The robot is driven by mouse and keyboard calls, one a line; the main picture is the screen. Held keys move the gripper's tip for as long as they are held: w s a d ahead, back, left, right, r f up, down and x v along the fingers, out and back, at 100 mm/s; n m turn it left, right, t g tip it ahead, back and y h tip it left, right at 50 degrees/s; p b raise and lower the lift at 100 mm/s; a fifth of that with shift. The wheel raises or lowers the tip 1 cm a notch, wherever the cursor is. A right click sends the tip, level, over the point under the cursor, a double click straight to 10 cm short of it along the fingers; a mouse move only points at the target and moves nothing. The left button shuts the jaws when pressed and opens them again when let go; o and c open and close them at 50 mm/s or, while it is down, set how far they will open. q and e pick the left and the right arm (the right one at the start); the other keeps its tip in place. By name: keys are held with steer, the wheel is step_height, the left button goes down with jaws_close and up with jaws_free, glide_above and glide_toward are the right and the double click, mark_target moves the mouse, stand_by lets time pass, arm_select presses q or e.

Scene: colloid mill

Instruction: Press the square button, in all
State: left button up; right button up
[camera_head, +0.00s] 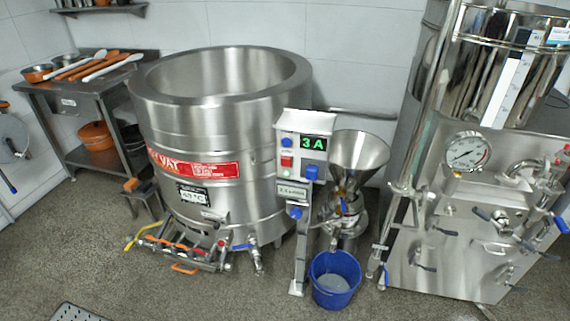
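A grey control box (303,150) stands on a metal post in the middle of the view, in front of a large steel vat. A red square button (287,161) is on the left of its front face. A small round blue button (284,142) sits above it. Neither of my grippers is in view, and nothing covers the red button.
The steel vat (218,105) stands behind and left of the box. A steel funnel (358,158) is to its right. A blue bucket (334,279) is on the floor at lower right. A machine with a gauge (467,152) fills the right. The floor in front is mostly clear.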

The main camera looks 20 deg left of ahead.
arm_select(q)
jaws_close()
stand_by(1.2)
